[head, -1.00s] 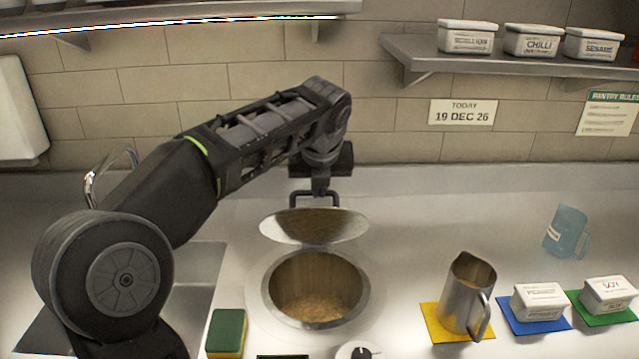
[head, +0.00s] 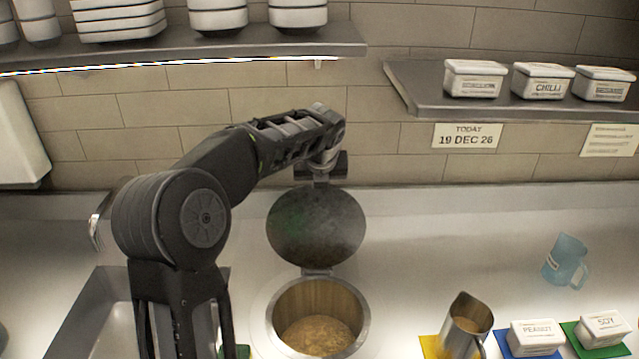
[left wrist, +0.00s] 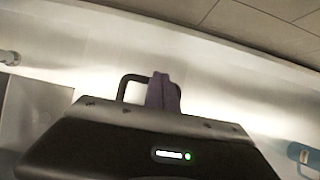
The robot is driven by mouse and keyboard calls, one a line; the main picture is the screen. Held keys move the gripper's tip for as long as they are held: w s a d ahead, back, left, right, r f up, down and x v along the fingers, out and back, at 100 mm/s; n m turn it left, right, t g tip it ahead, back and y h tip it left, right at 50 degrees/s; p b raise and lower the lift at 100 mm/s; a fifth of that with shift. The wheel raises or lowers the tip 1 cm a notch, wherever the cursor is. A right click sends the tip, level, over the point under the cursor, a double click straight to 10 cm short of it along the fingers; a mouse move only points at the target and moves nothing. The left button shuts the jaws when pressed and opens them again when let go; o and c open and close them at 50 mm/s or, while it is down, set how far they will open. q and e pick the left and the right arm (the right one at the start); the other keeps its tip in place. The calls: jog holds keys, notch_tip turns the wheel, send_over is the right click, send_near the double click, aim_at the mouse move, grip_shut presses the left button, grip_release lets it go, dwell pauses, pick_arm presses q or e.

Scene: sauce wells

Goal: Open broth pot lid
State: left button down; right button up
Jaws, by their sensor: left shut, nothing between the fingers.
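The broth pot (head: 318,318) is a round steel well sunk in the counter, with brown broth inside. Its round lid (head: 316,225) stands raised on its hinge at the pot's far rim, its underside facing me, and the mouth is uncovered. My left gripper (head: 320,182) is at the lid's upper edge, its fingertips hidden behind the lid. In the left wrist view its dark fingers (left wrist: 163,90) are shut with nothing between them, beside a black loop handle (left wrist: 126,84). I cannot tell whether they touch the handle. My right gripper is not in view.
A steel jug (head: 466,325) and white sauce tubs (head: 535,338) stand on coloured mats at the right. A blue mug (head: 566,260) is behind them. A sink (head: 95,310) lies left. Shelves (head: 430,95) hang above. The counter between lid and mug is clear.

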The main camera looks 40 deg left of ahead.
pick_arm(q)
jog(key=shift+f, duration=0.1)
dwell(0.3)
jog(key=shift+b+v, duration=0.65)
jog(key=shift+v, duration=3.3)
jog(key=shift+w, duration=0.15)
